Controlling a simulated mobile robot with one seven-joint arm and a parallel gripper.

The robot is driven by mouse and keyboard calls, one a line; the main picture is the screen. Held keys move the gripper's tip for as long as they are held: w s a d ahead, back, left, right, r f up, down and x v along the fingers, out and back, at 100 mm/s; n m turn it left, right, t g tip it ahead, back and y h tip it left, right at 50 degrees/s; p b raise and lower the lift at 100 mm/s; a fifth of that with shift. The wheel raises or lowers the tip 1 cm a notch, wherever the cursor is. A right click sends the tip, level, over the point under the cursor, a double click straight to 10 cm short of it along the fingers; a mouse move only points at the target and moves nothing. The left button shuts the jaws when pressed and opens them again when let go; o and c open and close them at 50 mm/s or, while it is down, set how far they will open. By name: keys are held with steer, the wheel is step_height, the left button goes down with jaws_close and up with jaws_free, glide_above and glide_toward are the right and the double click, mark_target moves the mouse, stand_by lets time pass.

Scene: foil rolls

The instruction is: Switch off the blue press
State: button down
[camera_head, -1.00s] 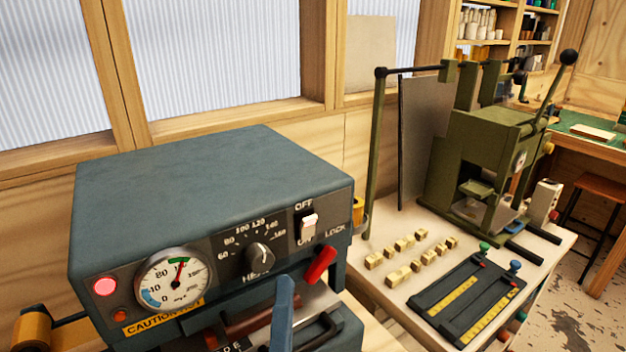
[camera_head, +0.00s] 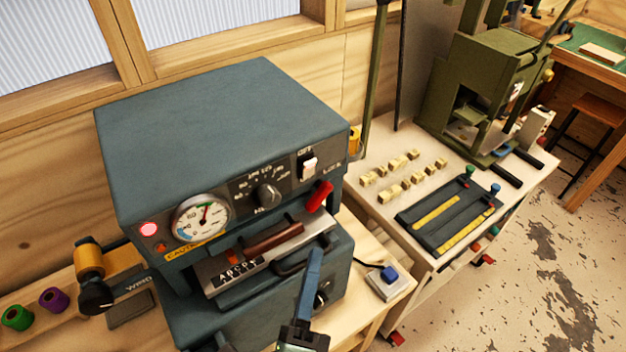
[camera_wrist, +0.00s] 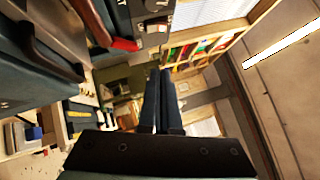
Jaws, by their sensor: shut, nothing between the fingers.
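The blue press (camera_head: 225,110) stands on the bench in the head view, its front facing me. Its white rocker switch (camera_head: 309,164) is on the right of the front panel, between OFF above and ON below; I cannot tell its exact tilt. The red lamp (camera_head: 149,229) at the panel's left is lit. My gripper (camera_head: 316,252) points up in front of the press, below and apart from the switch. In the wrist view its two dark fingers (camera_wrist: 160,75) are together and empty.
A red lock handle (camera_head: 319,196) sits just below the switch; it also shows in the wrist view (camera_wrist: 125,44). A brown handle (camera_head: 274,240) and a dark bar lie lower. A green press (camera_head: 480,85) stands right. A small blue-button box (camera_head: 386,282) is on the bench.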

steer(key=p, duration=0.3)
glide_toward(314, 163)
steer(key=w+d, duration=0.3)
steer(key=d, duration=0.1)
steer(key=shift+w+a+r+p, duration=0.2)
steer(key=shift+w+a+p, duration=0.35)
steer(key=shift+w+p, duration=0.25)
steer(key=shift+w+a+r+p, duration=0.2)
steer(key=shift+w+a+p, duration=0.4)
steer(key=shift+w, duration=0.3)
steer(key=shift+w+a+r, duration=0.2)
steer(key=shift+w+r, duration=0.1)
steer(key=shift+r, duration=0.25)
steer(key=shift+s, duration=0.15)
steer(key=shift+d, duration=0.1)
